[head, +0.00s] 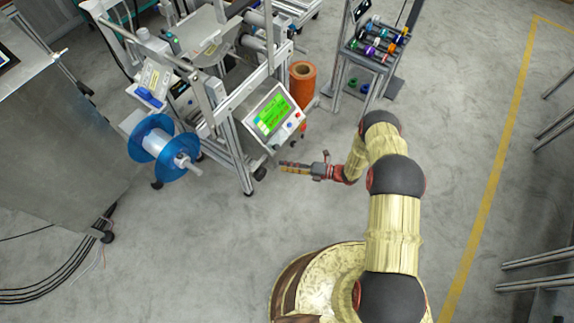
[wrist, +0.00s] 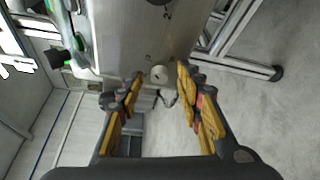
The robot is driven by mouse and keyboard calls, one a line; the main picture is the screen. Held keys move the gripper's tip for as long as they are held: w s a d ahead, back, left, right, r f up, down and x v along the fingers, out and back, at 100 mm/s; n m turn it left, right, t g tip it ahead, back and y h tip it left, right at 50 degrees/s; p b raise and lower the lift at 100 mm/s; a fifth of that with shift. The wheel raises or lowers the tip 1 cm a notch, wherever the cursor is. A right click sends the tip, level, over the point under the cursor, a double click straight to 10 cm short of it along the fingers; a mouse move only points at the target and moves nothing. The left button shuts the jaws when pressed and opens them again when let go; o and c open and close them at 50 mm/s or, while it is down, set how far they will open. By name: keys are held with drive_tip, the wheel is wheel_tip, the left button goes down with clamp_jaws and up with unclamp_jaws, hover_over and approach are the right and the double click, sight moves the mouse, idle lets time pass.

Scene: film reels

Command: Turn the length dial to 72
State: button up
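The control panel (head: 268,118) is a grey box with a lit green screen, tilted on a metal machine frame. Small knobs and buttons (head: 291,125), some red and one blue, sit along its right edge. Their markings are too small to read, so I cannot tell which is the length dial or its setting. My gripper (head: 297,168) is below the panel, apart from it. In the wrist view, my gripper (wrist: 160,78) has its yellow fingers spread with nothing held. A grey metal face (wrist: 125,35) with a small pale round fitting (wrist: 159,75) lies beyond them.
A blue reel (head: 165,148) is left of the panel. An orange roll (head: 302,82) stands behind it. A rack (head: 372,55) with coloured spools stands at the back right. A machine leg and foot (wrist: 277,73) show in the wrist view. The floor around my gripper is clear.

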drive_tip(key=v, duration=1.2)
idle(0.5)
